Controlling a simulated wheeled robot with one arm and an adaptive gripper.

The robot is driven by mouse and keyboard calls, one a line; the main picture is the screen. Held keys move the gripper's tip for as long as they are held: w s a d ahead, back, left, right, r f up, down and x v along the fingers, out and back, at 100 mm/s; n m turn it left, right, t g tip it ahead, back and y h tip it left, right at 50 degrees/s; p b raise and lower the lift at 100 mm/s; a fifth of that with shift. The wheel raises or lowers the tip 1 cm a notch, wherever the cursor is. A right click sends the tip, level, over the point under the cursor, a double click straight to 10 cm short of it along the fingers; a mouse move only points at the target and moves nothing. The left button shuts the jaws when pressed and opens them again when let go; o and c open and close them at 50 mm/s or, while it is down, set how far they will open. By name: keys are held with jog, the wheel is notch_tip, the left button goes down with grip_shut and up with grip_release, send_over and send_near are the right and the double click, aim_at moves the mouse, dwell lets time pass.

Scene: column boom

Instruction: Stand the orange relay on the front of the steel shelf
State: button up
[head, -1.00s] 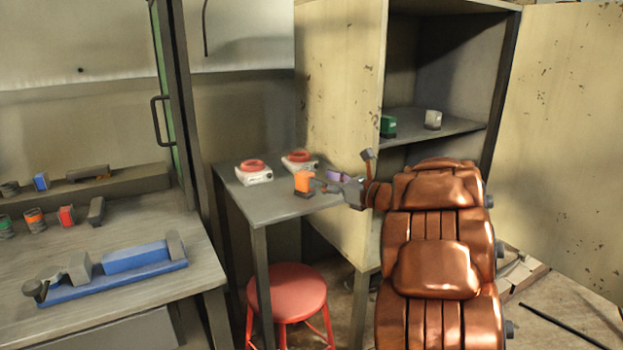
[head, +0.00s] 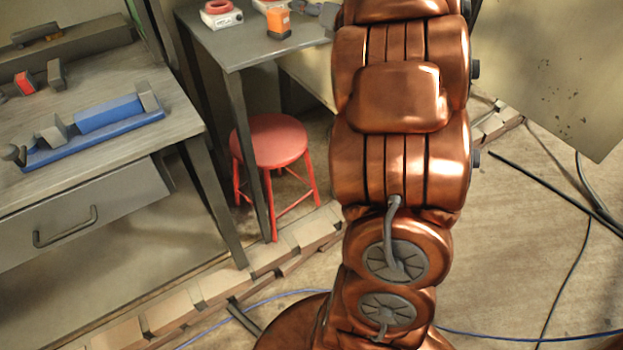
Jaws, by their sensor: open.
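The orange relay (head: 278,22) stands upright on a dark base on the small grey table (head: 235,45), near the table's right side. The steel shelf is out of view now.
Red-topped white devices stand on the small table, one at its left (head: 220,13). A red stool (head: 268,142) is below. A workbench (head: 100,142) with a blue vise (head: 108,113) is at left. Cables (head: 560,187) lie on the floor at right.

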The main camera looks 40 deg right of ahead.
jog(key=m+h, duration=0.2)
jog(key=m, duration=0.1)
jog(key=shift+w+r+g, duration=0.1)
jog(key=shift+w+g, duration=0.05)
jog(key=shift+g, duration=0.15)
jog(key=m+h, duration=0.1)
jog(key=m, duration=0.1)
jog(key=shift+d+m+g, duration=0.15)
jog(key=shift+m+g, duration=0.15)
jog(key=s+a+f+m+g+h, duration=0.2)
jog(key=s+a+f+m+g, duration=1.05)
jog(key=s+m, duration=0.55)
jog(key=s+a+f+m+g+y, duration=0.2)
jog(key=s+a+f+m+g, duration=0.1)
jog(key=s+a, duration=0.7)
jog(key=s+a+f+m+g+y, duration=0.3)
jog(key=s+a+f+m, duration=0.2)
jog(key=s+a, duration=0.5)
jog(key=s, duration=0.4)
jog(key=shift+a+g, duration=0.35)
jog(key=shift+f, duration=0.1)
